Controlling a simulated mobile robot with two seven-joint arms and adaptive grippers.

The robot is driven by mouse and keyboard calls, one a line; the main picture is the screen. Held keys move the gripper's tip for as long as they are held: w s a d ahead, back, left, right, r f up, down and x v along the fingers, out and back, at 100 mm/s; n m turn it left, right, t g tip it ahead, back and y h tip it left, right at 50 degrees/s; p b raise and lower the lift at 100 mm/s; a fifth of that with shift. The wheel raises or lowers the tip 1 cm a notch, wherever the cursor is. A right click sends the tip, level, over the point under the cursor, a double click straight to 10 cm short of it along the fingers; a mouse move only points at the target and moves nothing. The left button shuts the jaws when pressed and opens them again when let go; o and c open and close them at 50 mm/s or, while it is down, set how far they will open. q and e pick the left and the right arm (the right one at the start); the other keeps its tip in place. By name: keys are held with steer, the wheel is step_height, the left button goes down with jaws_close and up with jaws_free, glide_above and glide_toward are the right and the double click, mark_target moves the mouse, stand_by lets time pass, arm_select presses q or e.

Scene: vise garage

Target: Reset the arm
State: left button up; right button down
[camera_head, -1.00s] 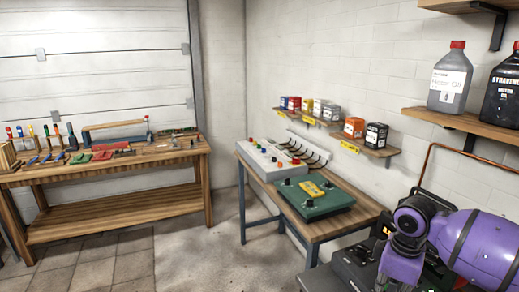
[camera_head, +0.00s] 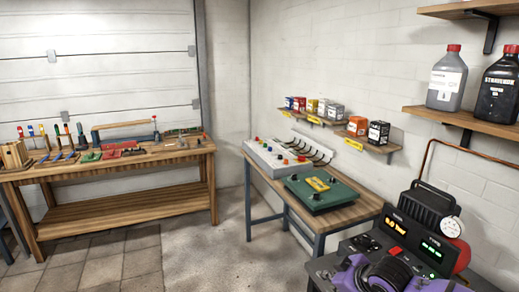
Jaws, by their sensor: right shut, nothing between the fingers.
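My right arm, purple and black, shows at the bottom right edge, low in front of the dark bench with the displays. My right gripper (camera_head: 388,273) is only partly in view there, shut and empty. Its fingertips are hard to make out, and it holds no object. My left arm and gripper are out of view.
A dark bench unit (camera_head: 408,236) with lit displays, a gauge (camera_head: 452,229) and a red round part stands close by my right arm. A table with a green control box (camera_head: 320,194) and grey switch panel (camera_head: 272,158) lies beyond. A wooden workbench (camera_head: 120,212) stands left. Open floor lies between.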

steer(key=s+a+f+m+t+y, duration=0.1)
steer(key=s+a+f+m+t, duration=0.3)
steer(key=s+f, duration=0.65)
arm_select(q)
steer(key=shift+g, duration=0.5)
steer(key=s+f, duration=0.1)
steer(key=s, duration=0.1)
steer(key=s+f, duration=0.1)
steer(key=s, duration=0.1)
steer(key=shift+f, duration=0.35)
arm_select(e)
steer(key=s+d+f+m+g+h, duration=0.1)
steer(key=s+f, duration=0.3)
steer(key=s, duration=0.5)
steer(key=s+d+f+m+g+h, duration=0.1)
steer(key=s+f, duration=0.3)
steer(key=s, duration=0.5)
steer(key=s+d+f+m+g+h, duration=0.1)
steer(key=s+f+m, duration=0.2)
steer(key=s, duration=0.7)
steer(key=shift+d+f+h, duration=0.3)
steer(key=shift+f+h, duration=0.1)
steer(key=shift+f, duration=0.3)
